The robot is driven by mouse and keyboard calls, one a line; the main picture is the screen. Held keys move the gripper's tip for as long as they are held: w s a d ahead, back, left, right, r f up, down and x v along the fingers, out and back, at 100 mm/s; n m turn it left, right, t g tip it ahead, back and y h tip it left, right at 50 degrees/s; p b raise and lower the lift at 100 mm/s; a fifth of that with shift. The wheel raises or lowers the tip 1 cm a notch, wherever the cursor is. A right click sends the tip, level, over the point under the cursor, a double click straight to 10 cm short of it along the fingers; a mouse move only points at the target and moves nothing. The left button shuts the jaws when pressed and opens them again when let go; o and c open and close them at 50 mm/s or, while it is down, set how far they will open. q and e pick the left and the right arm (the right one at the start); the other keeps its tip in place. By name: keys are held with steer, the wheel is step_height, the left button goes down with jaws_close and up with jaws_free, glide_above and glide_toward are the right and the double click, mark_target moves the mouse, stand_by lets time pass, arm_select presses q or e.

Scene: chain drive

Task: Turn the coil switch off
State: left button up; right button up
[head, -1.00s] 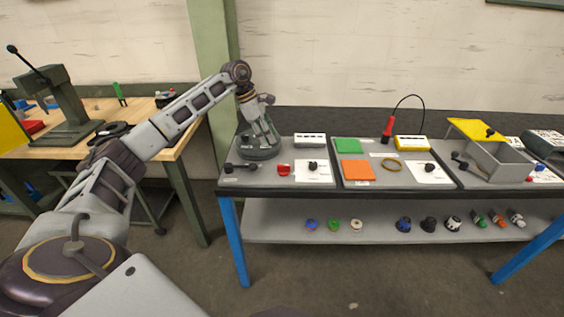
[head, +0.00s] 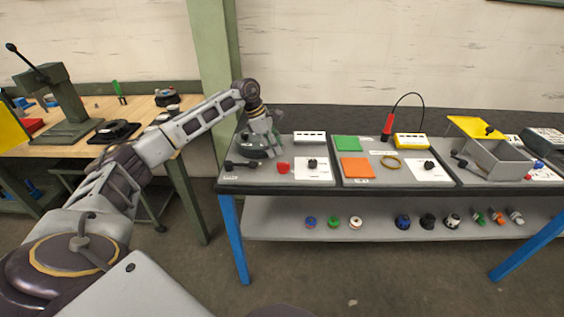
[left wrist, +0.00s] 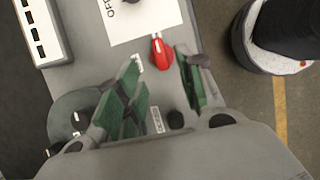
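A red knob (head: 283,167) sits on the left panel of the bench, beside a white card (head: 312,168) with a black knob on it. The red knob also shows in the left wrist view (left wrist: 161,52), with a small label by it. I cannot read the labels, so I cannot tell for sure which control is the coil switch. My left gripper (head: 274,150) is open and empty above the panel, behind the red knob. In the left wrist view its green fingers (left wrist: 157,60) stand apart, with the red knob seen between their tips. My right gripper is not in view.
A black lever (head: 240,164) lies at the panel's left front. A dark round base (head: 252,150) and a white slotted box (head: 310,138) stand close to the gripper. Green (head: 347,143) and orange (head: 355,168) plates lie on the middle panel.

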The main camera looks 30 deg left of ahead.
mark_target(283, 163)
arm_select(q)
steer(key=x, duration=0.7)
steer(key=shift+w+d+f, duration=0.1)
steer(key=shift+f, duration=0.15)
steer(key=shift+c, duration=0.9)
steer(key=c, duration=0.5)
jaws_close()
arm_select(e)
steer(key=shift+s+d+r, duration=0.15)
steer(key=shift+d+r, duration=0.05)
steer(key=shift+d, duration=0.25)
